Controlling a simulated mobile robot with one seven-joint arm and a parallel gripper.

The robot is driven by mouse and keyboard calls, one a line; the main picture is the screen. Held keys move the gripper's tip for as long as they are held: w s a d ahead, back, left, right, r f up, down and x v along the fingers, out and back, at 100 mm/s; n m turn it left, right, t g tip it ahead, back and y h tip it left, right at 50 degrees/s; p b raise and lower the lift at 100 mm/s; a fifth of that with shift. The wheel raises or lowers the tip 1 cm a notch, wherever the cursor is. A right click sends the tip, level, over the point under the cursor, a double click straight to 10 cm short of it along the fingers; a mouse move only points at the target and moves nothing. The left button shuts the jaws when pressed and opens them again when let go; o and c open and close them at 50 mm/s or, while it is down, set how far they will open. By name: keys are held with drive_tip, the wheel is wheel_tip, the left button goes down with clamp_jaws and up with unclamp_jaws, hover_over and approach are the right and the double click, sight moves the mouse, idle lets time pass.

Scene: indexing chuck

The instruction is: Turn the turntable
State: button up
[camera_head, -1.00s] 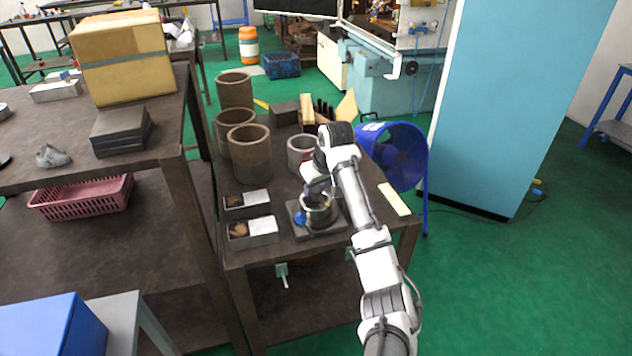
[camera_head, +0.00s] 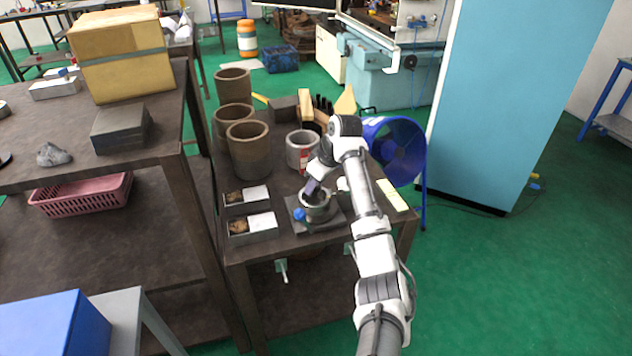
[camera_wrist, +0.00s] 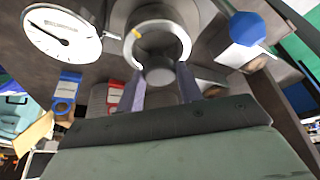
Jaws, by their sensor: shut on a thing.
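The turntable (camera_head: 318,213) is a grey metal ring on a dark square base plate (camera_head: 333,226), with a blue knob (camera_head: 299,214) at its left. In the wrist view the ring (camera_wrist: 180,36) carries a yellow mark (camera_wrist: 138,33) on its rim, and the blue knob (camera_wrist: 247,28) is at upper right. My gripper (camera_head: 313,190) reaches down to the ring from above. In the wrist view its two purple-grey fingers (camera_wrist: 160,84) flank a grey cylindrical part (camera_wrist: 159,70) of the turntable and are shut on it. The exact contact is partly hidden.
A white dial gauge (camera_wrist: 62,35) is close to the ring. Two small metal boxes (camera_head: 253,229) stand left of the base plate. Several brown cylinders (camera_head: 249,150) and a grey cup (camera_head: 302,150) stand behind. A blue drum (camera_head: 401,152) is beyond the table's right edge.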

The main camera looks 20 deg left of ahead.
drive_tip(key=o, duration=1)
drive_tip(key=shift+r, duration=0.1)
drive_tip(key=b+v, duration=0.2)
drive_tip(key=v, duration=1.1)
drive_tip(key=shift+r+b, duration=0.3)
